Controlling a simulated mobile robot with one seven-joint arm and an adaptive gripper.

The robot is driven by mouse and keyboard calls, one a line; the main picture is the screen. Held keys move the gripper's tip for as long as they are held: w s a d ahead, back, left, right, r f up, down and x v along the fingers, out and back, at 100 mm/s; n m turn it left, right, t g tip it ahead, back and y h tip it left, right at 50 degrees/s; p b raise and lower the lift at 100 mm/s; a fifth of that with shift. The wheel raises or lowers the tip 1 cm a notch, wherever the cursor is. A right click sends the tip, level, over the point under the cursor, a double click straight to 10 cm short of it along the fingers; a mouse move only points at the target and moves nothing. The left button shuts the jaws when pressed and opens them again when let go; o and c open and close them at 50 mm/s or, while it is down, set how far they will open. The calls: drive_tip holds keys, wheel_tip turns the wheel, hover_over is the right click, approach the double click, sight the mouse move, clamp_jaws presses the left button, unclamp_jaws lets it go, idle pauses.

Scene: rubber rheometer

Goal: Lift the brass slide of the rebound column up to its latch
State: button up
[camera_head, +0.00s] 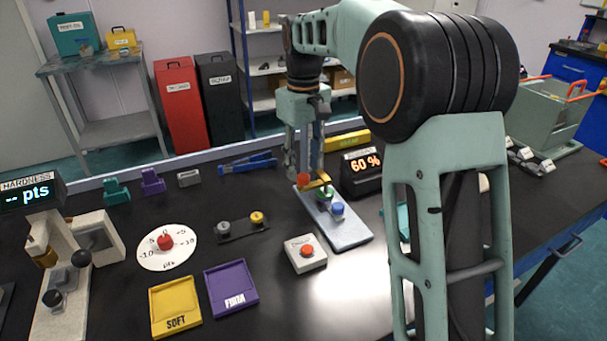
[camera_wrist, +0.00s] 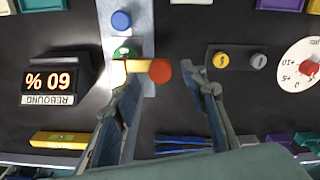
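The rebound column's pale base plate (camera_head: 345,236) lies on the bench, and also shows in the wrist view (camera_wrist: 143,28). The brass slide (camera_wrist: 138,66) is a short yellow bar with a red knob (camera_wrist: 160,70) at its end. In the head view the red knob (camera_head: 303,180) is low over the plate's far end, beside a green part (camera_head: 324,194). My gripper (camera_wrist: 168,90) is open, pointing down, with one finger on each side of the knob in the wrist view. Contact is not visible. The latch cannot be made out; my gripper partly covers the column in the head view.
A blue button (camera_head: 337,208) is on the plate. The rebound display (camera_head: 362,174) reads 60 % just right of it. A yellow block (camera_head: 346,141) and blue tool (camera_head: 248,163) lie behind. A small two-knob stand (camera_head: 241,228) and a red-button box (camera_head: 306,254) are left and in front.

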drive_tip(key=shift+f, duration=1.15)
clamp_jaws()
